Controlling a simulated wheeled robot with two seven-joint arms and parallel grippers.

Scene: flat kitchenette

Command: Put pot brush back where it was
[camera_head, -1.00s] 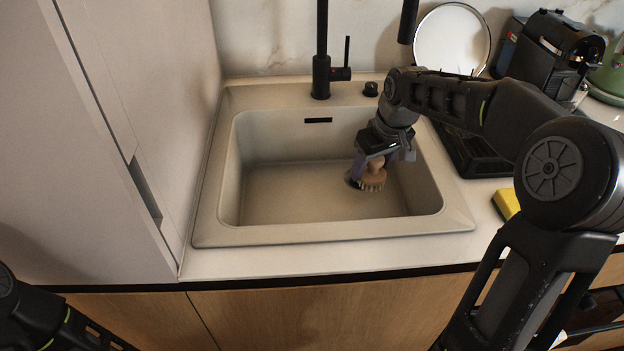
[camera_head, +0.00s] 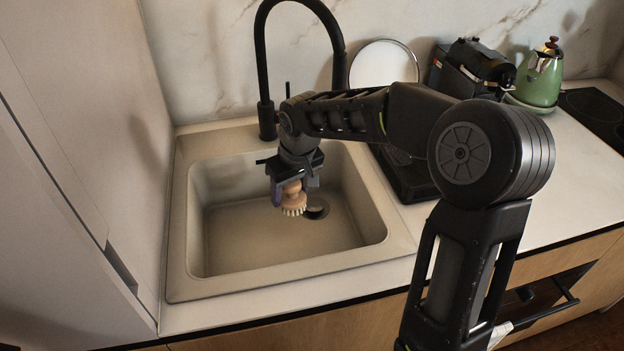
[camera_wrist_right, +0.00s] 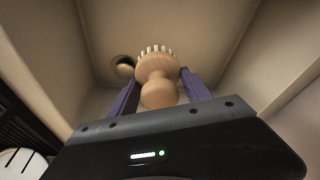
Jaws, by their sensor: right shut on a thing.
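The pot brush (camera_head: 293,197) has a round wooden knob and pale bristles that point down. My right gripper (camera_head: 291,190) is shut on its knob and holds it upright inside the sink basin, left of the drain. In the right wrist view the brush (camera_wrist_right: 158,80) sits between the purple fingers of my right gripper (camera_wrist_right: 160,85). The head view does not show clearly whether the bristles touch the basin floor. My left gripper is not in view.
The sink (camera_head: 280,276) has raised walls around the brush. A black faucet (camera_head: 266,75) arches behind it. A tall cabinet (camera_head: 80,130) borders the left.

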